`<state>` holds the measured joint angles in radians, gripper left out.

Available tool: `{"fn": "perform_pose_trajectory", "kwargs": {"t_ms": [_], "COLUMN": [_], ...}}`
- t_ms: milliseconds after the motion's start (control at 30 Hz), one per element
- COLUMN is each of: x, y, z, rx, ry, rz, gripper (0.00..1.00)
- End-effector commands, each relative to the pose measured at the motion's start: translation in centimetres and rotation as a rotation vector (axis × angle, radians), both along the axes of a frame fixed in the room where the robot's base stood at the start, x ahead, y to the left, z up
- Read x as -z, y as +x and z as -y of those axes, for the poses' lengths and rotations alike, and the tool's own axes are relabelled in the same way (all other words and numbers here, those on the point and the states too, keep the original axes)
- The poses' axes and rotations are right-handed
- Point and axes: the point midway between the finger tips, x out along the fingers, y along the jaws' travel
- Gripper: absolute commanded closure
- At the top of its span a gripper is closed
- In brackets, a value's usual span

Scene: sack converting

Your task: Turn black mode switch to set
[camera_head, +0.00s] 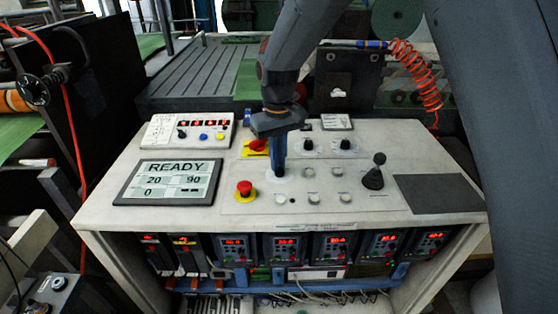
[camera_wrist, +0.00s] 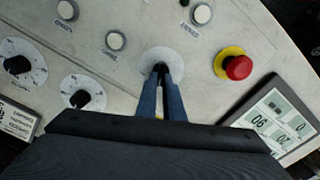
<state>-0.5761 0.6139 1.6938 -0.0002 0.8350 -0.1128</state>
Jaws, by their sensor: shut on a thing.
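The black mode switch (camera_wrist: 161,68) sits on a round white dial plate (camera_wrist: 150,56) on the console top. It shows small and dark between my fingertips in the wrist view; its pointing direction cannot be read. My gripper (camera_wrist: 160,76), with blue fingers, reaches down from above and is shut on it.
A red emergency button (camera_head: 245,188) on a yellow base is close to the left of my gripper. Two black rotary knobs (camera_head: 308,146) (camera_head: 345,145) stand behind to the right. Several white push buttons (camera_head: 309,172) are near. A black joystick (camera_head: 374,174) rises farther right.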

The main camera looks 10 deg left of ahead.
Motion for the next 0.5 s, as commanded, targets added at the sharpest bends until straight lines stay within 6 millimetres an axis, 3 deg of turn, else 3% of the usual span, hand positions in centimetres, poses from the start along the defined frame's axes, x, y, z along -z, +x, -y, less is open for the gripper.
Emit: {"fn": "perform_pose_trajectory", "kwargs": {"t_ms": [500], "x": [-0.17], "y": [-0.1], "z": [-0.33], "rx": [-0.304], "ry": [0.003], "rz": [0.004], "gripper": [1.0]}}
